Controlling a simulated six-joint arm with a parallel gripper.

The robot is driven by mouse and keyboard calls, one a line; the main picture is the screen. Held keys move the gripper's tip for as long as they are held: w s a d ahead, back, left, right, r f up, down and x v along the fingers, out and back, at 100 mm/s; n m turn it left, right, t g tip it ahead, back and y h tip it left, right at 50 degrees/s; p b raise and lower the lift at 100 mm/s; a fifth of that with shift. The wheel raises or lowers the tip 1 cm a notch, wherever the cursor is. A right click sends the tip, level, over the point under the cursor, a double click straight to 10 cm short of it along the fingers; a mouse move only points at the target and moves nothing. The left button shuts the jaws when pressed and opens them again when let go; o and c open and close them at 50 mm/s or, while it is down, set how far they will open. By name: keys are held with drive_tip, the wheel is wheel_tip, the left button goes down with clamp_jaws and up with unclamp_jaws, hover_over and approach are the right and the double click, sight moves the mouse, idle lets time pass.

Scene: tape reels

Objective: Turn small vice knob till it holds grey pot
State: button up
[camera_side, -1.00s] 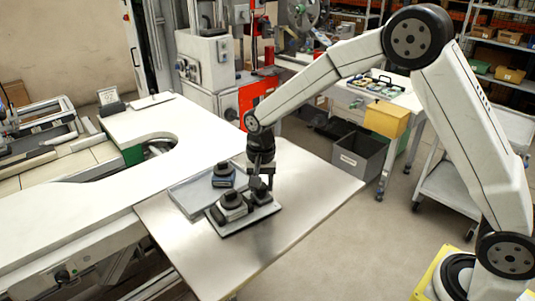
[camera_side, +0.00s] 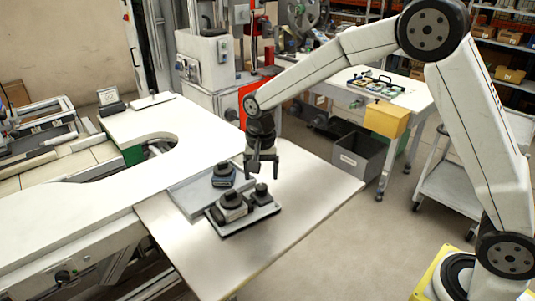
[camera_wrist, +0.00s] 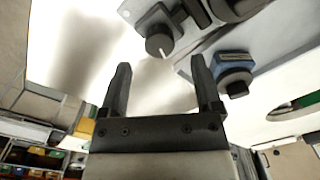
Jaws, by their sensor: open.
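A shallow grey tray (camera_side: 187,200) lies behind the plate, with a blue pot with a black top (camera_side: 223,178) in it. The metal table (camera_side: 310,190) is bare to the right. A white bench (camera_side: 90,195) adjoins it on the left.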

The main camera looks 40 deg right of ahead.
sight(266, 187)
drive_tip(key=shift+r, duration=2.15)
drive_tip(key=shift+s, duration=0.1)
drive_tip(key=shift+s+d+f, duration=0.15)
drive_tip(key=shift+s+d, duration=0.15)
drive_tip(key=shift+s, duration=0.15)
drive_tip(key=s+d+f+n+t, duration=0.1)
drive_tip(key=s+d+f+n, duration=0.1)
drive_tip(key=s, duration=0.4)
drive_tip(key=s+d+f+n, duration=0.1)
drive_tip(key=s+d+n, duration=0.1)
drive_tip(key=s, duration=0.4)
drive_tip(key=s+d+f+n+t, duration=0.1)
drive_tip(key=s+f+n, duration=0.1)
drive_tip(key=s+n, duration=0.2)
drive_tip(key=shift+s+d+f+t, duration=0.3)
drive_tip(key=shift+s+d, duration=0.1)
drive_tip(key=shift+s, duration=0.8)
